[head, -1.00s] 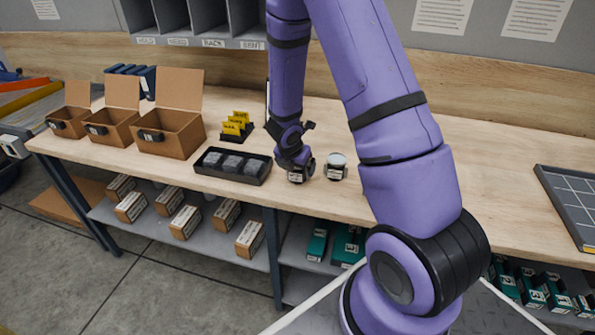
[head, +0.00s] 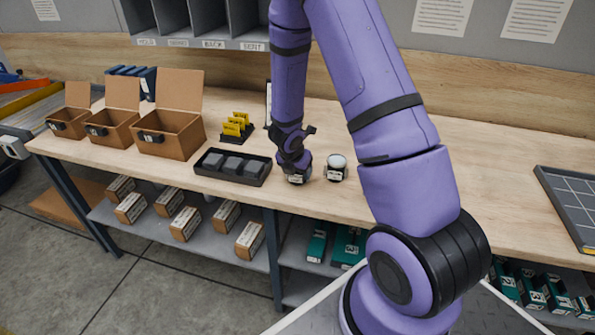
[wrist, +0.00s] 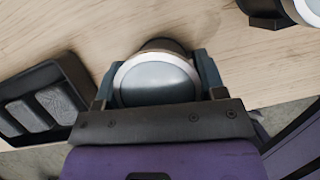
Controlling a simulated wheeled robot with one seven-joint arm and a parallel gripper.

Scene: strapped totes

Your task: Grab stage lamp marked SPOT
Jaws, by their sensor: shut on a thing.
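A round stage lamp (wrist: 157,80) with a silver rim and pale lens sits between the two fingers of my gripper (wrist: 157,85) in the wrist view. In the head view my gripper (head: 297,168) is shut on this lamp (head: 298,179) near the front edge of the bench. The label on the held lamp is too small to read. A second lamp (head: 336,168) with a white top and a small label stands just to the right, apart from my gripper. It shows partly at the top right of the wrist view (wrist: 304,12).
A black tray (head: 233,181) with grey inserts lies just left of my gripper. Open cardboard boxes (head: 170,140) stand farther left, and yellow cards (head: 236,125) behind the tray. A gridded grey panel (head: 572,205) lies at the right. The bench (head: 480,170) between is clear.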

